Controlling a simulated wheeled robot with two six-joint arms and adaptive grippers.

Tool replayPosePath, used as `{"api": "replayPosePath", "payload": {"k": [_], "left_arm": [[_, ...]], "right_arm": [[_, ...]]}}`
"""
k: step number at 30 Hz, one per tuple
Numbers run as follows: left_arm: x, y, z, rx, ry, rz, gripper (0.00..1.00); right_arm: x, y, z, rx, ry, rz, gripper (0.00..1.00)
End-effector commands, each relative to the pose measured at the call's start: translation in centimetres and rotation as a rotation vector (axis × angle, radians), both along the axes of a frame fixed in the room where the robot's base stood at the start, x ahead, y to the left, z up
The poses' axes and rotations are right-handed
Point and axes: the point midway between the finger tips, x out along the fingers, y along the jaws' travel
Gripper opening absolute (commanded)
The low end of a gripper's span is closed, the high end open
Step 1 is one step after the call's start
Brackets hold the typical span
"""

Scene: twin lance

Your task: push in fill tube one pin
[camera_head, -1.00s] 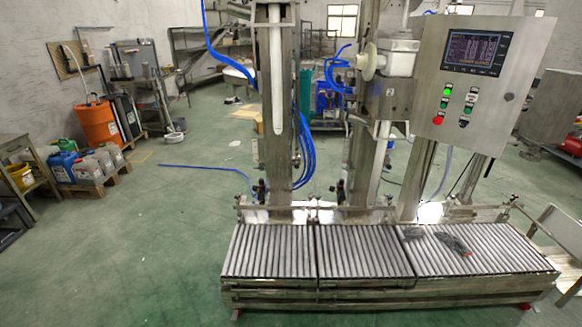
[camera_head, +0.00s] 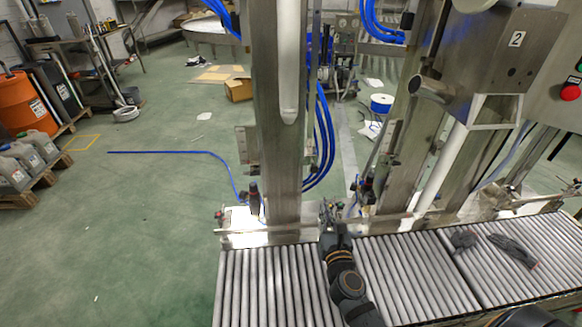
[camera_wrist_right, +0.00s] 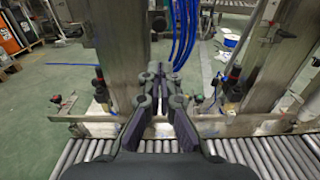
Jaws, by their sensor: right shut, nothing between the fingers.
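The white fill tube one (camera_head: 288,60) hangs in front of the left steel column (camera_head: 272,150). A dark upright fitting (camera_head: 254,199) stands on the left of that column's base; it also shows in the wrist view (camera_wrist_right: 100,88). I cannot tell which small part is the pin. My right gripper (camera_head: 328,208) reaches over the rollers to the right of the column's base. In the wrist view its fingers (camera_wrist_right: 160,72) are shut and empty, pointing at the gap beside the column. The fingers hide part of what lies behind them.
The roller conveyor (camera_head: 270,285) runs across the front, with dark glove-like items (camera_head: 512,250) on its right section. A steel rail (camera_head: 245,238) edges its back. Blue hoses (camera_head: 325,135) hang beside the column. A box marked 2 (camera_head: 490,50) is at upper right.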

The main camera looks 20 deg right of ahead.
Motion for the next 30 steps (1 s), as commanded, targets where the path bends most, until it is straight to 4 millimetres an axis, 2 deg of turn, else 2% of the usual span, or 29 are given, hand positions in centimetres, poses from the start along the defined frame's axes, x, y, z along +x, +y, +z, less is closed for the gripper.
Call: {"api": "replayPosePath", "payload": {"k": [6,11,15,21,24,30], "left_arm": [[-2.3,0.0,-0.2,0.0,0.034,0.001,0.4],[-3.5,0.0,0.2,0.0,0.051,0.002,0.4],[-3.2,0.0,0.5,-0.001,0.047,0.001,0.4],[-1.5,-0.2,0.6,-0.003,0.02,0.001,0.4],[-1.3,-0.2,0.6,-0.003,0.017,0.001,0.4],[-1.6,-0.2,0.3,-0.002,0.022,0.001,0.4]], "right_arm": [[0.2,0.0,0.9,-0.042,-0.011,-0.001,0.0],[2.0,-0.5,1.1,-0.042,-0.013,-0.001,0.0],[4.9,-1.3,1.1,-0.041,-0.013,-0.001,0.0],[9.1,-2.4,0.9,-0.038,-0.013,-0.002,0.0],[10.9,-2.8,0.8,-0.039,-0.012,-0.001,0.0],[13.1,-3.4,0.7,-0.037,-0.011,-0.001,0.0]]}}
